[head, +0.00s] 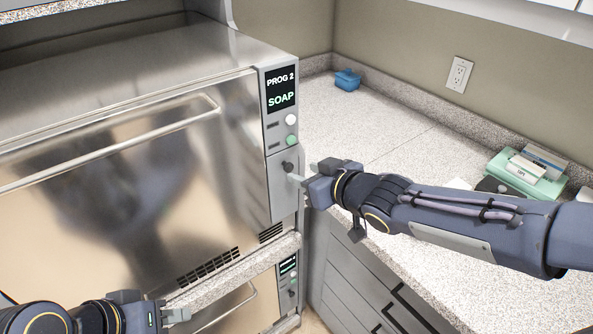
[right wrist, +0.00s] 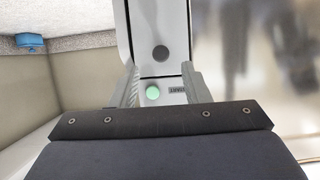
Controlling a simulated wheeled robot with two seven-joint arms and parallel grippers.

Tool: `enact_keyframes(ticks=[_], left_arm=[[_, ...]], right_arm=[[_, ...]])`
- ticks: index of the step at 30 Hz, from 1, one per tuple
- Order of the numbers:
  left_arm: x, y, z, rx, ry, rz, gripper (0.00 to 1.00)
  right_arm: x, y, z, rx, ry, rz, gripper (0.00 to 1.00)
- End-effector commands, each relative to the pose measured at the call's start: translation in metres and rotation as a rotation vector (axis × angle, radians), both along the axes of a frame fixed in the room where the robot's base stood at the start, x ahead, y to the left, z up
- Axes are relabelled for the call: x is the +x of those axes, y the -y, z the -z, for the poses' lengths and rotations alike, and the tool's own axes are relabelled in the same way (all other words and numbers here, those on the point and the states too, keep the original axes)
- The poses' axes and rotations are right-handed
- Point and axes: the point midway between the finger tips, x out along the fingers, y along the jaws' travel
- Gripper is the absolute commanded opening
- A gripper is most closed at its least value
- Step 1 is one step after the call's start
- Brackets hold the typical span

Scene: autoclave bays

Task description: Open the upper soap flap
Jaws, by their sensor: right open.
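The upper autoclave (head: 130,150) has a narrow control panel on its right edge, with a display (head: 281,88) reading "PROG 2 SOAP". Below it are a white button (head: 292,119) and a green button (head: 292,139). The upper soap flap (head: 283,198) is under these, looks shut, and carries a dark round knob (head: 288,167). My right gripper (head: 297,180) is at the flap, close to the knob. In the right wrist view, my right gripper (right wrist: 160,72) is open, with the knob (right wrist: 160,53) just beyond and between its fingertips. My left gripper (head: 168,314) is low at the front.
A long handle (head: 110,148) crosses the upper door. A second unit with its own small panel (head: 288,280) is below. The counter (head: 385,140) at right holds a blue item (head: 347,79) and a green tray (head: 522,176) with boxes; its middle is clear.

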Motion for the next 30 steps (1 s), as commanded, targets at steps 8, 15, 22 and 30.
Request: enact_keyframes(ticks=[8, 15, 22, 30], left_arm=[[0.000, 0.000, 0.001, 0.000, 0.000, 0.000, 0.36], [0.000, 0.000, 0.000, 0.000, 0.000, 0.000, 0.36], [0.000, 0.000, 0.001, 0.000, 0.000, 0.000, 0.36], [0.000, 0.000, 0.001, 0.000, 0.000, 0.000, 0.36]], right_arm=[[0.030, -0.021, 0.015, -0.002, -0.002, 0.001, 0.42], [0.035, -0.025, 0.018, -0.001, -0.001, 0.003, 0.42], [0.035, -0.025, 0.018, -0.001, -0.001, 0.003, 0.31], [0.035, -0.024, 0.018, -0.001, -0.001, 0.003, 0.00]])
